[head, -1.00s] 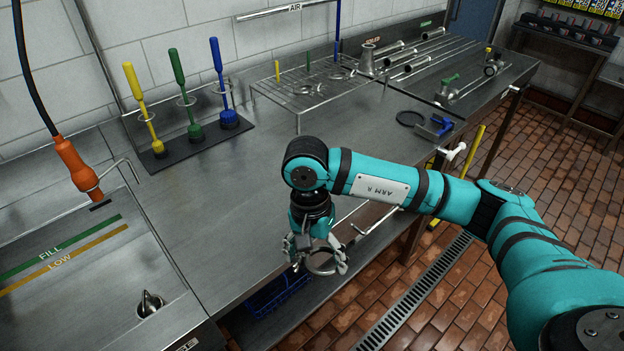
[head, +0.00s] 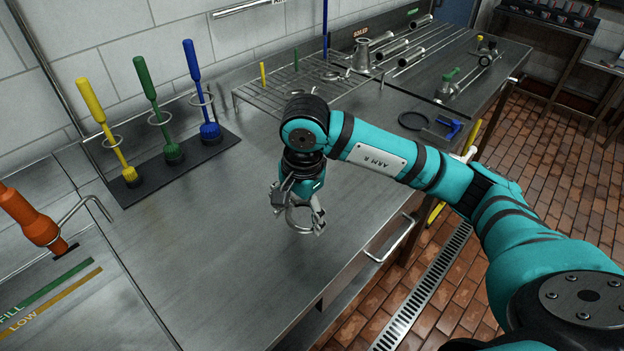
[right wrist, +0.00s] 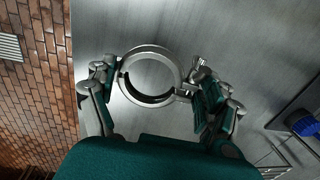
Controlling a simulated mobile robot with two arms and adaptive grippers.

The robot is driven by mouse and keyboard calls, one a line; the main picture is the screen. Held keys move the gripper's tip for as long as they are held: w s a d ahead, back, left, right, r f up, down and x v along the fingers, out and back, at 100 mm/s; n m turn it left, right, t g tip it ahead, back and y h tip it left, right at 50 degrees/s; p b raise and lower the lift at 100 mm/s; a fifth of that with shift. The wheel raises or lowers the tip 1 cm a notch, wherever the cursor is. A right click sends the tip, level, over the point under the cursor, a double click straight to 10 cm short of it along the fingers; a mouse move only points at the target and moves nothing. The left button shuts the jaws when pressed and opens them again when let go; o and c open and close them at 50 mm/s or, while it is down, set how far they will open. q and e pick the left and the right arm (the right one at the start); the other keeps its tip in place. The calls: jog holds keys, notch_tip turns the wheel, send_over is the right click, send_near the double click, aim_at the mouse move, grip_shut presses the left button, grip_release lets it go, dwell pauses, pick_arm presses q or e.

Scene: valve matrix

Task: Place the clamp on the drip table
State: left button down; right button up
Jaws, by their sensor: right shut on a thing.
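The clamp (head: 299,231) is a round steel ring with a small hinge or bolt piece at one side. In the right wrist view the clamp (right wrist: 122,78) is between the fingers of my right gripper (right wrist: 154,66), which are shut on it. In the head view my right gripper (head: 297,211) points down and holds the clamp above the bare steel bench top. A wire rack on legs (head: 291,97), which I take to be the drip table, stands farther back on the bench against the wall, with rings and coloured pegs on it. My left gripper is not in view.
A black stand with yellow, green and blue brushes (head: 180,165) is at the left. A black ring (head: 412,121) and blue clamp-like part (head: 450,128) lie right of the rack. The middle bench (head: 220,240) is clear.

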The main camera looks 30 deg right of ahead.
jog(key=p, duration=0.3)
send_over(321, 192)
jog(key=s+a, duration=0.3)
jog(key=shift+f, duration=0.1)
jog(key=shift+w+d+f, duration=0.15)
jog(key=shift+w+d, duration=0.35)
jog(key=shift+w, duration=0.05)
jog(key=shift+w+d+f, duration=0.15)
jog(key=shift+w+d, duration=0.3)
jog(key=shift+w, duration=0.05)
jog(key=shift+w+d, duration=0.25)
jog(key=shift+d, duration=0.15)
jog(key=shift+w+d+f+p, duration=0.15)
jog(key=shift+d+p, duration=0.05)
jog(key=shift+p, duration=0.2)
notch_tip(321, 192, down, 3)
jog(key=shift+f+p, duration=0.2)
jog(key=shift+p, duration=0.5)
jog(key=o, duration=0.8)
jog(key=shift+f+b, duration=0.2)
jog(key=shift+b, duration=0.1)
jog(key=shift+c, duration=0.2)
jog(key=o, duration=0.3)
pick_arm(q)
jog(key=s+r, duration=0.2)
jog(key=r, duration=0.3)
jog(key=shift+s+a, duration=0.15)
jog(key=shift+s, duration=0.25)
